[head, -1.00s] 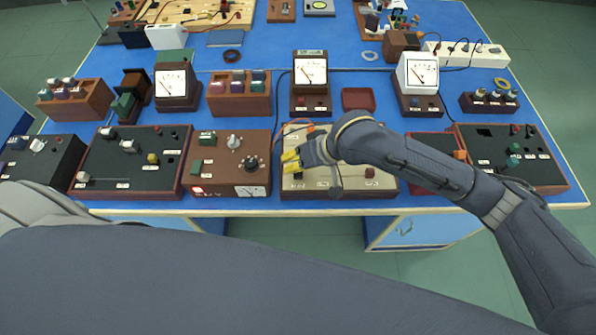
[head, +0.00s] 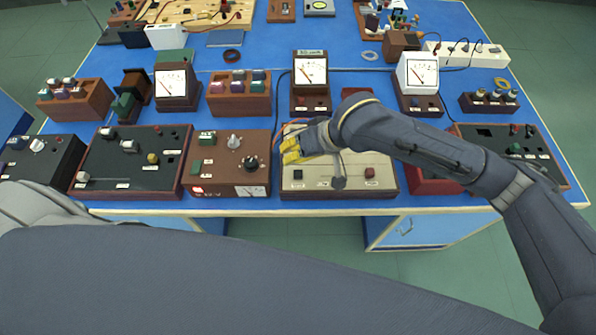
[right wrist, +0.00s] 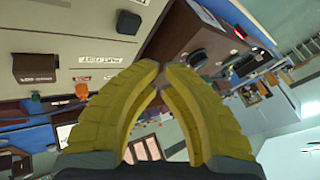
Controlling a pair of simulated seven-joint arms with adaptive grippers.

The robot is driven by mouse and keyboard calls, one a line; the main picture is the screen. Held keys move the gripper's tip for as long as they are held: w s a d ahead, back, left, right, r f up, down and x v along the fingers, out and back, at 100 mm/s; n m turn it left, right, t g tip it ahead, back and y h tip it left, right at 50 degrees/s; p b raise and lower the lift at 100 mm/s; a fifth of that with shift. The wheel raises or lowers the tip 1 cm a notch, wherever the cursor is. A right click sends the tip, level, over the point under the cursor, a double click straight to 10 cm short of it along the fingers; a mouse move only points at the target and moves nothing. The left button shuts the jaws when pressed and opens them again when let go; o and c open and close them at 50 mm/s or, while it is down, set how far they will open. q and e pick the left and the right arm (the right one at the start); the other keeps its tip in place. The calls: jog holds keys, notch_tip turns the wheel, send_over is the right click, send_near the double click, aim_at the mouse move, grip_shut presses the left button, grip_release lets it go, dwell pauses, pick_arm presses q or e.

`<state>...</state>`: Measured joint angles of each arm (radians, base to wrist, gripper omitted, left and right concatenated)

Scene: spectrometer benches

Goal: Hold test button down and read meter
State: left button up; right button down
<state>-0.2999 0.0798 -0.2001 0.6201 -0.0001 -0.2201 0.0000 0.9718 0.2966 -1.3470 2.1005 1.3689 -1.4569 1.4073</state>
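A cream panel (head: 350,185) lies at the front middle of the blue bench. I cannot tell from the labels which is the test button. A white-faced meter (head: 310,71) stands behind the panel, its needle slanted; the scale is too small to read. My right gripper (head: 291,152), with yellow fingers, is over the panel's left part, behind the black button and apart from it. In the right wrist view its fingertips (right wrist: 161,68) nearly meet with nothing between. My left gripper is out of view.
A brown panel (head: 228,175) with knobs and a small meter sits left of the cream panel. A red-brown box (head: 432,180) and a black panel (head: 515,150) lie to the right, partly behind my right arm. Other meters (head: 171,83) (head: 417,72) stand farther back.

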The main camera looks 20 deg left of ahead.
jog(key=shift+r, duration=0.75)
jog(key=shift+w, duration=0.1)
